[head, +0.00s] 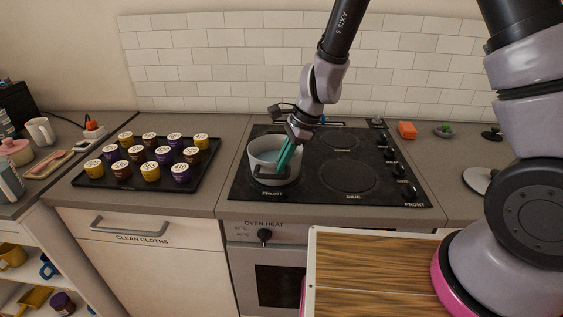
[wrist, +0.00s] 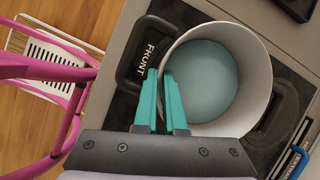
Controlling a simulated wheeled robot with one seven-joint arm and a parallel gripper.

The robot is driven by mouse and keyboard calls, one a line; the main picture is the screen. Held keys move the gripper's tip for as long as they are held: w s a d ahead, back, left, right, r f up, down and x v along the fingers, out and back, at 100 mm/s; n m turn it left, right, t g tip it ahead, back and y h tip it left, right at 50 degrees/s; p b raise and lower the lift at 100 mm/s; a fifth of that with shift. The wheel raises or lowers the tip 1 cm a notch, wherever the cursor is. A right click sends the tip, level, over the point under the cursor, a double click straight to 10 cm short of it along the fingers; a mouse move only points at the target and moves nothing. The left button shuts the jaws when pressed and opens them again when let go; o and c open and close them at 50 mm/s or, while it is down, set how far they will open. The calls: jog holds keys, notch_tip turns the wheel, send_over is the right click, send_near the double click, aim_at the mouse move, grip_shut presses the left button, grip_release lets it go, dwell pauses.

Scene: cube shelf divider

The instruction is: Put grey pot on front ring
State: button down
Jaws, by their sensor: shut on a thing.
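The grey pot (head: 262,150) is at the front left of the black stove top (head: 310,188), above the left "FRONT" label. It looks upright, with dark loop handles and a bluish inside. The ring under it is hidden, and I cannot tell whether its base touches the stove. My gripper (head: 287,160) has teal fingers shut on the pot's wall. In the wrist view, my gripper (wrist: 160,92) has one finger outside and one inside the rim of the grey pot (wrist: 252,52). Another front ring (head: 347,176) is bare on the right.
A black tray (head: 133,184) with several coloured, labelled pods is left of the stove. Knobs (head: 402,175) line the stove's right side. An orange block (head: 407,129) is on the right counter. A wooden-topped surface (head: 370,275) is in front.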

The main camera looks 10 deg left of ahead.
jog(key=c, duration=1)
grip_release()
jog(key=w+d+r+n+t, duration=0.1)
jog(key=d+r, duration=0.5)
jog(key=r, duration=0.4)
jog(key=w+d+r+n+t, duration=0.1)
jog(key=d+r, duration=0.4)
jog(key=r, duration=0.4)
jog(key=s+d+r+n+t+h, duration=0.1)
jog(key=s+d+r+n+t, duration=0.1)
jog(key=d, duration=0.5)
jog(key=s+d+r+n+t, duration=0.2)
jog(key=s+d+r, duration=0.2)
jog(key=d+r, duration=0.3)
jog(key=s+d+r+n+t+h, duration=0.1)
jog(key=s+d+r+n, duration=0.2)
jog(key=d+r, duration=0.2)
jog(key=d, duration=0.2)
jog(key=shift+s+d+r+t+h, duration=0.15)
jog(key=shift+s+d+t+h, duration=0.15)
jog(key=shift+d+t, duration=0.1)
